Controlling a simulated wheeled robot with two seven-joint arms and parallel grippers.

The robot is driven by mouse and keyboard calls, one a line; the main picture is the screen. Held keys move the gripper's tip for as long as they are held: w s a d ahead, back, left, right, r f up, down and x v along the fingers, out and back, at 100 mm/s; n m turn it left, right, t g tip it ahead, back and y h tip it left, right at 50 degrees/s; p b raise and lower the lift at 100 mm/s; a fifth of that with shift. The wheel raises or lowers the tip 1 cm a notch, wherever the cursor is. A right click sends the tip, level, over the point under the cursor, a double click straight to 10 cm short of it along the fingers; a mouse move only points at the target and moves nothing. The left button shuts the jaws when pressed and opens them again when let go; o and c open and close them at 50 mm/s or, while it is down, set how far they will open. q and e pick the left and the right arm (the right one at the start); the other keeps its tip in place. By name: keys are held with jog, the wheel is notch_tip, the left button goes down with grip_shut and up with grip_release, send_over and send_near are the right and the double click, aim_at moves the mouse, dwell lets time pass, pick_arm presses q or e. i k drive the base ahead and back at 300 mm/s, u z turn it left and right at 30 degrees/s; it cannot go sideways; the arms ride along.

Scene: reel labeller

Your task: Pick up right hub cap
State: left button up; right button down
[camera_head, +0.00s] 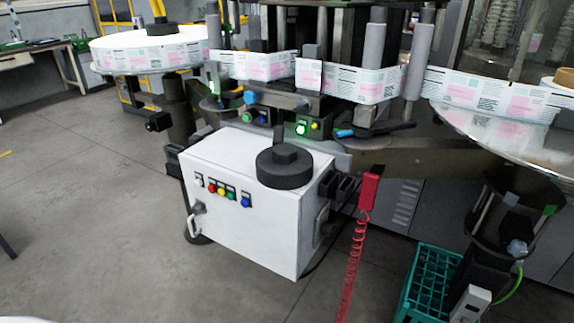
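A black round hub cap (284,167) with a raised block-shaped knob lies flat on top of the white cabinet (250,225), near its right back corner. A second black hub cap (161,29) sits at the centre of the left label reel (140,50). The right label reel (500,125) is cut off by the right edge, and a tan core (565,79) shows on it; I see no black cap on its visible part. Neither of my grippers is in view, and nothing touches the hub cap on the cabinet.
The labelling machine with its label web (365,84) and rollers stands close behind the cabinet. A red handheld device (369,192) with a coiled cord hangs right of the cabinet. A green crate (428,285) stands at lower right. The grey floor (95,220) at left is clear.

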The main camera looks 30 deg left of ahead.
aim_at(285, 166)
jog(key=z, duration=0.55)
jog(key=k, duration=1.3)
jog(key=u, duration=0.35)
jog(key=i, duration=0.85)
jog(key=u, duration=0.8)
